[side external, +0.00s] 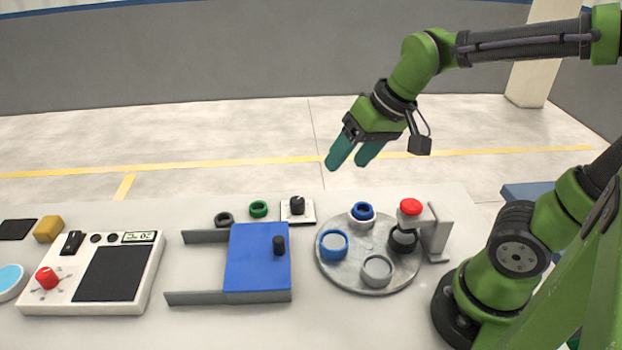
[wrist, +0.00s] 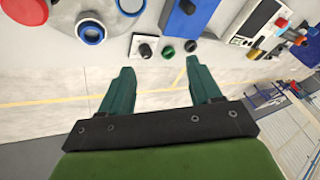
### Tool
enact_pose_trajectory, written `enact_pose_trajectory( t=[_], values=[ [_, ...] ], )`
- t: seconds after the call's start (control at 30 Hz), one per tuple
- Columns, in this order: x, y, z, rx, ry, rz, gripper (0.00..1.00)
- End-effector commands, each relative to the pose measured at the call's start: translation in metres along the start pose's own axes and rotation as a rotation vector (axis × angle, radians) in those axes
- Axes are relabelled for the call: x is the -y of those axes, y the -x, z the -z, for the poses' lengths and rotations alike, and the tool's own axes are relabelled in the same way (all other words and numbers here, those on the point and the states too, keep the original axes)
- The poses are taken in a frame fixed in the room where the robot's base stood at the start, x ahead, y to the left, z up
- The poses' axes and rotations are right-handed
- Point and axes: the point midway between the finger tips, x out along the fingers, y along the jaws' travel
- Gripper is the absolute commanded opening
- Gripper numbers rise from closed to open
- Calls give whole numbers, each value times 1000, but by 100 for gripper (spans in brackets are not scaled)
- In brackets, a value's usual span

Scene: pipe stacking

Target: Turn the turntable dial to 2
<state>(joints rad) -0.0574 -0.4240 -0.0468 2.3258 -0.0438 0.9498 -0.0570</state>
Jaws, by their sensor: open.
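The dial is a black knob (side external: 297,205) on a small white plate (side external: 297,218) at the table's far side; the knob also shows in the wrist view (wrist: 145,50). Any numbers on it are too small to read. The grey round turntable (side external: 345,282) is to its right in the side view and carries several cups, including blue-rimmed ones (side external: 333,245). My gripper (side external: 349,162) is open and empty, in the air above and to the right of the dial in the side view. In the wrist view the dial lies between and beyond the fingertips (wrist: 158,68).
A green ring (side external: 258,209) and a dark ring (side external: 224,219) lie left of the dial. A blue block (side external: 257,270) with a black knob sits between grey rails. A red button (side external: 411,206) on a grey bracket stands at the turntable's right. A white control panel (side external: 140,282) is far left.

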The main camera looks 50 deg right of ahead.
Motion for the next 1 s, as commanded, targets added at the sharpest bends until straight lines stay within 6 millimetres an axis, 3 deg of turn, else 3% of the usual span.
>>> enact_pose_trajectory(
  t=[0.1, 0.4, 0.5, 0.6, 0.8, 1.0],
  values=[
    [3, -24, 33, 108, 105, -47, 63],
    [-1, -94, 104, 354, 495, -142, 63],
    [-4, -108, 123, 417, 636, -155, 63],
    [-3, -107, 137, 444, 752, -150, 63],
    [-2, -100, 137, 470, 862, -121, 63],
    [-8, -120, 128, 474, 869, -118, 63]
  ],
)
